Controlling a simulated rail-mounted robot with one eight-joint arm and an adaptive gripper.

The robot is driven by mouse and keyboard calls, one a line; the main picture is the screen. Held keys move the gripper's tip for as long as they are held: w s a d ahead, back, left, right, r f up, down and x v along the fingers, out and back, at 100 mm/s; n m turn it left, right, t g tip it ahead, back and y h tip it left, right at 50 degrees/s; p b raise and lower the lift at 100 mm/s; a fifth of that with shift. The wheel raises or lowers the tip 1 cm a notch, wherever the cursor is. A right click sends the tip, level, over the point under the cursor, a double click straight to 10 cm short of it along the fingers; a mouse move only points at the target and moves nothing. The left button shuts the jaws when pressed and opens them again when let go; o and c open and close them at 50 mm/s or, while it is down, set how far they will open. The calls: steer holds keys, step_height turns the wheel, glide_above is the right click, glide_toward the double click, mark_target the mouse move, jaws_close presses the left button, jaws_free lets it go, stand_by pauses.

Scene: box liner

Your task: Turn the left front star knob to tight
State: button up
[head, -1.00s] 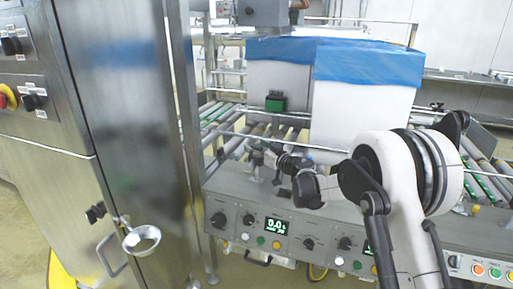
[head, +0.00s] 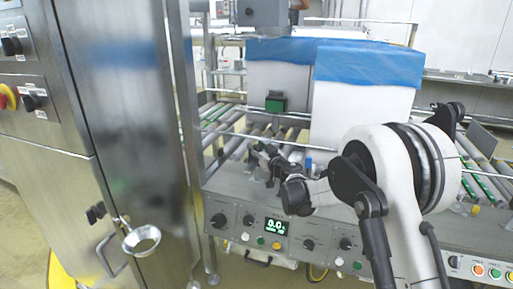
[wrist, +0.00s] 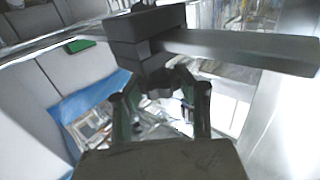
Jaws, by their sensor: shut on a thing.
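A dark star knob (wrist: 157,86) shows in the wrist view, below a dark clamp block (wrist: 147,38) with a grey bar running out to the right. My gripper (wrist: 156,77) has its two fingers on either side of the knob and is shut on it. In the head view my gripper (head: 262,154) is at the near left side of the roller conveyor, just behind the control panel. The knob cannot be made out there, as my gripper covers it. How tight the knob is cannot be told.
A white box with a blue liner (head: 368,66) stands on the rollers behind my gripper. The control panel (head: 232,190) with knobs and a green display lies in front. A tall steel cabinet (head: 130,130) stands at the left.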

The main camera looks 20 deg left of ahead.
steer(key=m+t+h, duration=0.4)
steer(key=h, duration=0.2)
steer(key=shift+m, duration=0.4)
steer(key=shift+m+t+h, duration=0.7)
steer(key=shift+m+h, duration=0.3)
steer(key=shift+h, duration=0.5)
steer(key=shift+d, duration=0.1)
steer(key=o, duration=1.3)
steer(key=shift+c, duration=0.2)
steer(key=v, duration=1.2)
